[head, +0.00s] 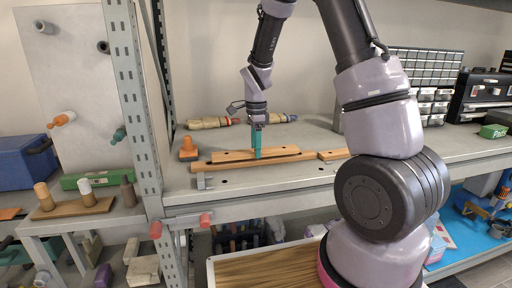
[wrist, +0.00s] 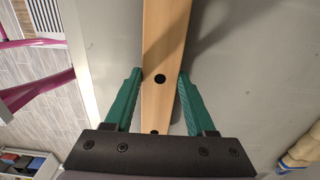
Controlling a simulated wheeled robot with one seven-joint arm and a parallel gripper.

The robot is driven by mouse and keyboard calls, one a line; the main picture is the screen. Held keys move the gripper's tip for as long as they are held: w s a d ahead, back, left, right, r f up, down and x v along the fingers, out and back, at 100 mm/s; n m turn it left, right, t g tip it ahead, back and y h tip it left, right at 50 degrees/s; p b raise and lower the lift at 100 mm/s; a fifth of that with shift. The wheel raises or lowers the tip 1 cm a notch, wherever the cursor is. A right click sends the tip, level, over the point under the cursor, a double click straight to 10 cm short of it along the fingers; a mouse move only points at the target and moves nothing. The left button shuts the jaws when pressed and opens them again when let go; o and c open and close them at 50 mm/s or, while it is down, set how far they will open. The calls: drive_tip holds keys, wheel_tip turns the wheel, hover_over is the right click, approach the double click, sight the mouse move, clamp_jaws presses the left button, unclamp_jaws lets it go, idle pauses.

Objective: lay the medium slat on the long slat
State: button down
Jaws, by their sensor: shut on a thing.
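The medium slat (head: 232,155) is a light wooden bar in the head view, lengthwise along the long slat (head: 222,166). The long slat is darker wood and lies near the front of the grey shelf. My gripper (head: 257,154) points down, with its teal fingers shut across the medium slat near its middle. In the wrist view, my gripper (wrist: 161,74) has one finger on each side of the held slat (wrist: 166,35), which has dark holes. The two slats look stacked or nearly so; I cannot tell whether a small gap lies between them. The long slat cannot be told apart in the wrist view.
A short wooden piece (head: 333,155) lies to the right, partly behind my arm. An orange block (head: 188,149) stands at the left, and wooden-handled tools (head: 208,123) lie behind. A perforated upright post (head: 130,90) bounds the shelf at left.

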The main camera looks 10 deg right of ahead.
drive_tip(key=shift+f, duration=0.55)
idle(0.4)
drive_tip(key=shift+c, duration=0.7)
unclamp_jaws()
drive_tip(key=shift+r, duration=0.1)
wheel_tip(320, 180, up, 11)
drive_tip(key=shift+f, duration=0.2)
